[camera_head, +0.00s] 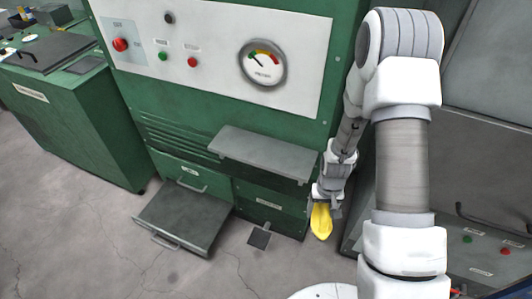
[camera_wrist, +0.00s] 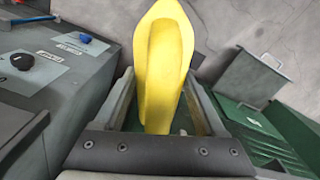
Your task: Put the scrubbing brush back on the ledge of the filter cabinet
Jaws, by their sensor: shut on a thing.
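My gripper (camera_head: 326,200) is shut on a long, smooth yellow thing, which I take for the scrubbing brush (camera_head: 321,222). The brush hangs below the jaws, right of the green filter cabinet's lower front. In the wrist view the brush (camera_wrist: 165,60) stands lengthwise between the two fingers of my gripper (camera_wrist: 160,100); no bristles show. The filter cabinet's grey ledge (camera_head: 265,152) sticks out below the gauge panel and looks empty. My gripper is lower than the ledge and beyond its right end. The green cabinet (camera_wrist: 295,125) is at right in the wrist view.
An open grey drawer (camera_head: 183,217) juts out low on the cabinet; it also shows in the wrist view (camera_wrist: 252,77). A small dark plate (camera_head: 260,237) lies in front. A grey machine (camera_head: 480,175) stands close on the right. A green cabinet (camera_head: 75,115) stands left.

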